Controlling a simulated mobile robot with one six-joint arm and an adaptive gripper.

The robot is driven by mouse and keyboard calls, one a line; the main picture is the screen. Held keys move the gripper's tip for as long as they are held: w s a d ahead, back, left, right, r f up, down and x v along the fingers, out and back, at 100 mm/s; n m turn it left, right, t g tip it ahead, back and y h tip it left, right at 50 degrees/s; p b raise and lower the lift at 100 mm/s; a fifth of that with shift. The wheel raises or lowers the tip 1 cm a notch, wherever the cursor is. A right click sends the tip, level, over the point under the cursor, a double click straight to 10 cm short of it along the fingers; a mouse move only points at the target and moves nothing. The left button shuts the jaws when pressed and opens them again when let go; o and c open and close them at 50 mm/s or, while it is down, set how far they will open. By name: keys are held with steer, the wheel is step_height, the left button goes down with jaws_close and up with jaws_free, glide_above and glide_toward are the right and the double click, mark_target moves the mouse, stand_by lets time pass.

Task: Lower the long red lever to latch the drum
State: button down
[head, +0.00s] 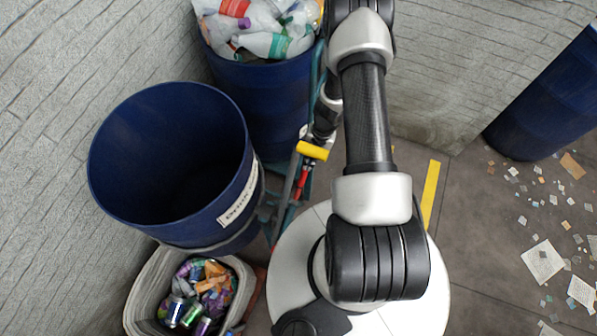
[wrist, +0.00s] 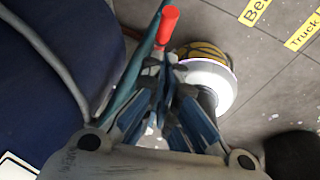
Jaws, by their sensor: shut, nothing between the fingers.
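The blue drum (head: 225,165) stands open and empty at the left, with a white label on its side. Its dark blue wall also fills the left of the wrist view (wrist: 45,75). A red rod (head: 302,183), seemingly the lever, shows beside the drum, just below a yellow piece. In the wrist view a red round end of the lever (wrist: 167,25) stands up just beyond the fingertips. My gripper (wrist: 168,85) is shut and empty, close to the lever; I cannot tell whether they touch. The lever's lower part is hidden behind the fingers.
A teal frame (wrist: 138,65) runs beside the drum. A second blue drum (head: 262,105) behind holds plastic bottles. A pale bin (head: 145,290) of crushed cans stands in front. Paper scraps litter the floor at right; a stone wall bounds the left.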

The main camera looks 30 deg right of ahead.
steer(key=shift+s+a+f, duration=0.1)
steer(key=shift+s, duration=0.1)
steer(key=b, duration=0.4)
glide_above(300, 185)
steer(key=d, duration=0.1)
steer(key=f, duration=0.9)
steer(key=shift+w+d+f, duration=0.1)
steer(key=shift+d+f, duration=0.1)
steer(key=shift+f, duration=0.15)
